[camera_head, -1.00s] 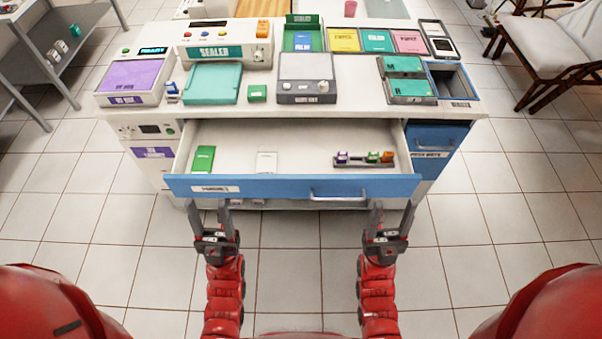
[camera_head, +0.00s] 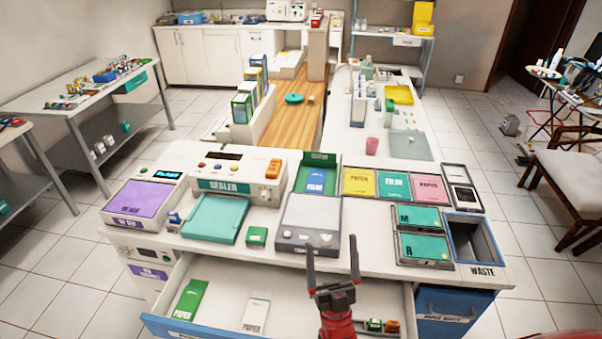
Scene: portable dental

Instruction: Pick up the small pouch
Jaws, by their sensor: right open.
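The open drawer (camera_head: 222,296) holds two flat packets. A green and white packet (camera_head: 190,300) lies at the left. A white packet (camera_head: 256,314), with dark lettering that seems to read PAPER, lies nearer the middle and looks a bit smaller. I cannot tell for sure which is the small pouch. My right gripper (camera_head: 332,250) is open and empty, its fingers pointing away over the drawer's right half and the counter edge. It is right of both packets and touches neither. My left gripper is out of view.
Small coloured items (camera_head: 376,325) lie at the drawer's right, partly hidden by my right arm. The counter behind carries a sealer (camera_head: 235,175), a grey scale-like device (camera_head: 311,225), labelled trays and a waste bin (camera_head: 474,240).

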